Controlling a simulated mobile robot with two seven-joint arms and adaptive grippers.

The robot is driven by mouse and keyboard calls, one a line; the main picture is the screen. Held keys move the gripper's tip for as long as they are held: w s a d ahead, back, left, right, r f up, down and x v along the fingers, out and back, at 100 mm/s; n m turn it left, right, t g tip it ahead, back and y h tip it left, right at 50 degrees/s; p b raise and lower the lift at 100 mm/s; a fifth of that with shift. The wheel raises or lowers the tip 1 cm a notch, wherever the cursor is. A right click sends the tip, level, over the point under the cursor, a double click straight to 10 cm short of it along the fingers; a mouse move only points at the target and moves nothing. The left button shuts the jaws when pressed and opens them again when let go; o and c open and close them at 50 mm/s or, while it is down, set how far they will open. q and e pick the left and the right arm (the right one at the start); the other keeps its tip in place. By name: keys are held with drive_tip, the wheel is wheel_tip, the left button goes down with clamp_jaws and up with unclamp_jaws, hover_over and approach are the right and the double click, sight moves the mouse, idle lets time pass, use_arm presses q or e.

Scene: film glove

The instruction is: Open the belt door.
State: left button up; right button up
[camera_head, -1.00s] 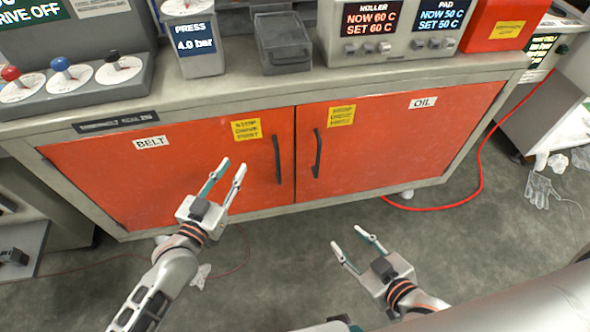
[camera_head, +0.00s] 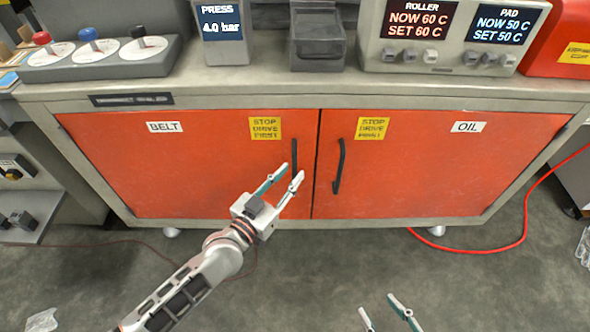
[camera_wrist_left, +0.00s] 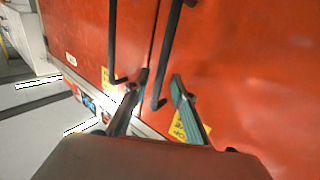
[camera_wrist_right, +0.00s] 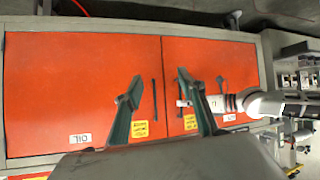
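The orange belt door (camera_head: 200,170) is the left cabinet door, marked BELT, and is shut. Its black upright handle (camera_head: 294,150) is near its right edge. My left gripper (camera_head: 292,174) is open at the handle's lower end and hides part of it. In the left wrist view, which is upside down, the belt handle (camera_wrist_left: 168,55) shows between the open fingertips (camera_wrist_left: 161,80). I cannot tell whether they reach around it. My right gripper (camera_head: 382,308) is low in front of the cabinet, partly out of the head view. The right wrist view shows it open and empty (camera_wrist_right: 158,83).
The shut oil door (camera_head: 450,170) and its handle (camera_head: 338,166) are just right of the belt door. The counter (camera_head: 270,90) above carries switches and displays. A red hose (camera_head: 500,249) lies on the floor at right. The floor in front is mostly clear.

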use_arm(q)
drive_tip(key=shift+x, duration=1.35)
clamp_jaws()
drive_tip(key=shift+s, duration=0.15)
